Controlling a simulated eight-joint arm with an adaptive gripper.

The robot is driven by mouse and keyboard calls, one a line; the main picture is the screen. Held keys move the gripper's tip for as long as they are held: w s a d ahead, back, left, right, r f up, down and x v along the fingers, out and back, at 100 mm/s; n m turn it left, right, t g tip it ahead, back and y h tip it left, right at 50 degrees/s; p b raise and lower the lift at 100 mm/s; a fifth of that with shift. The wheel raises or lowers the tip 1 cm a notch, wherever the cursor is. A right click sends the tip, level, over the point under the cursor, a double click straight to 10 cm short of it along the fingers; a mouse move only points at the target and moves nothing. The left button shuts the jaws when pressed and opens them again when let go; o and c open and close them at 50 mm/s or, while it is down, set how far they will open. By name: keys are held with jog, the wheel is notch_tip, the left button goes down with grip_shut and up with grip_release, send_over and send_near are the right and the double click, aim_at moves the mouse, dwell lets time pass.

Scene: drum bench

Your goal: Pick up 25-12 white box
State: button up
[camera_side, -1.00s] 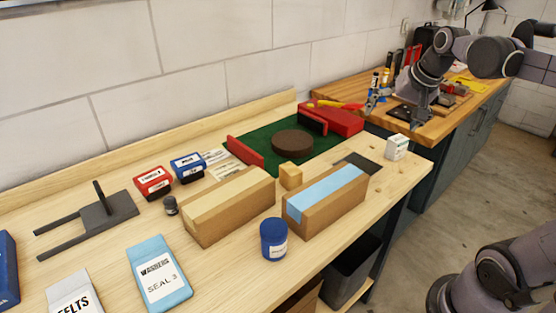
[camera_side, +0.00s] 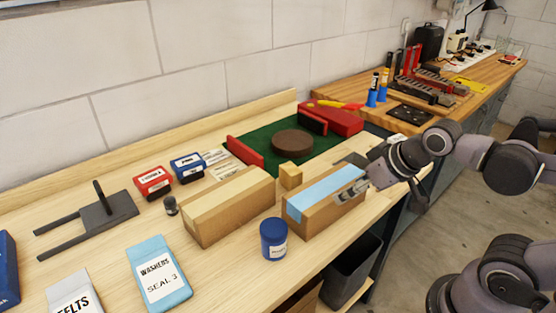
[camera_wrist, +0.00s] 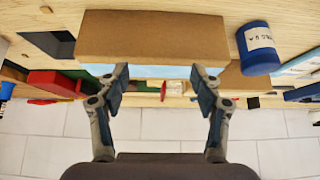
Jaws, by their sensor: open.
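The small white box is mostly hidden behind my arm in the side view; only a pale sliver (camera_side: 397,138) shows near the right end of the light wood bench. I cannot make it out in the wrist view. My gripper (camera_side: 354,190) is open and empty, beside the right end of a brown cardboard box with blue tape (camera_side: 325,198). In the wrist view my two fingers (camera_wrist: 160,82) are spread apart, with a cardboard box (camera_wrist: 152,36) in front of them. I cannot tell whether they touch it.
A second cardboard box (camera_side: 229,207), a blue jar (camera_side: 273,240) and a wooden cube (camera_side: 290,176) stand near the taped box. A green mat (camera_side: 268,143) holds a brown disc (camera_side: 292,143). A dark bin (camera_side: 350,272) is below the bench edge.

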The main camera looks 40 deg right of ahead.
jog(key=shift+w+d, duration=0.1)
jog(key=w+d+r+m, duration=0.1)
jog(key=d, duration=0.1)
jog(key=w+d+r+m+g+h, duration=0.1)
jog(key=d+m, duration=0.1)
jog(key=w+d+r+m, duration=0.1)
jog(key=w+d+m, duration=0.1)
jog(key=shift+d+r+g+h, duration=0.1)
jog(key=shift+d+g+h, duration=0.2)
jog(key=shift+h, duration=0.1)
jog(key=w+d+r+m+g+h, duration=0.1)
jog(key=w+d+r+m+g, duration=0.15)
jog(key=d+m, duration=0.4)
jog(key=m+g+h, duration=0.2)
jog(key=m+g, duration=0.2)
jog(key=m, duration=0.5)
send_near(398, 138)
jog(key=shift+n, duration=0.25)
jog(key=x, duration=1.1)
jog(key=shift+a, duration=0.15)
jog(key=c, duration=1.3)
